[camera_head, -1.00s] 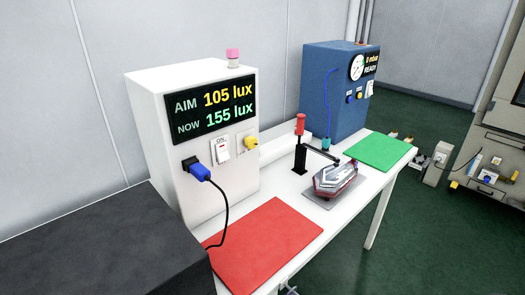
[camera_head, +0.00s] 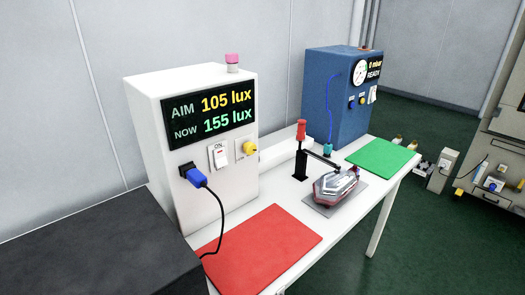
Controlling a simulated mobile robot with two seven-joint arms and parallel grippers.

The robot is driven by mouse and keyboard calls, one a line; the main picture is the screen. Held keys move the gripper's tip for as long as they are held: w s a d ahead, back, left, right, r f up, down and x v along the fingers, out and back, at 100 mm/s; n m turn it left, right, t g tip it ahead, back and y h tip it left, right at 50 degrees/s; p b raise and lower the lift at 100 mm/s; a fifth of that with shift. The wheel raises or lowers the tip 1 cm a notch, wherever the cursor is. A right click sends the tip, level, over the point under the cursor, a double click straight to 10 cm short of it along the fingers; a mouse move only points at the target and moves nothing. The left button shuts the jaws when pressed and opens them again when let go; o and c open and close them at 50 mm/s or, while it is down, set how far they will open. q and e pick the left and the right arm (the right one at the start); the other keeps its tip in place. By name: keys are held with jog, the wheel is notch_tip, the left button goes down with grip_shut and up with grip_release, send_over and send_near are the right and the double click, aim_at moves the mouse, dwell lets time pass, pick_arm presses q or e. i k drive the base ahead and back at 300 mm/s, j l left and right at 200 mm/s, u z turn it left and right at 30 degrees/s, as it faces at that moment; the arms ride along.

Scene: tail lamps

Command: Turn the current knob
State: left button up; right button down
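The yellow knob (camera_head: 249,147) sits on a small plate on the front of the white tester box (camera_head: 150,110), right of a white switch (camera_head: 219,155) marked ON. The display (camera_head: 210,115) on the box reads AIM 105 lux and NOW 155 lux. A blue plug (camera_head: 196,175) with a black cable is in the front, below and left of the switch. A tail lamp (camera_head: 335,184) sits on a grey plate under a clamp with a red handle (camera_head: 301,130). Neither of my grippers is in view.
A red mat (camera_head: 262,245) and a green mat (camera_head: 380,155) lie on the white table. A blue box (camera_head: 325,85) with a gauge, reading 0 mbar READY, stands at the back. A dark block (camera_head: 100,240) fills the lower left. A cabinet (camera_head: 500,135) stands at right.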

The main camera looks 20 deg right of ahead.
aim_at(249, 149)
jog(key=l+z, duration=0.1)
jog(key=l, duration=0.4)
jog(key=i+l, duration=0.1)
jog(key=l, duration=0.4)
jog(key=l+z, duration=0.15)
jog(key=l, duration=0.3)
jog(key=i+l, duration=0.15)
jog(key=l, duration=0.35)
jog(key=i+l+z, duration=0.15)
jog(key=l, duration=0.35)
jog(key=k, duration=0.05)
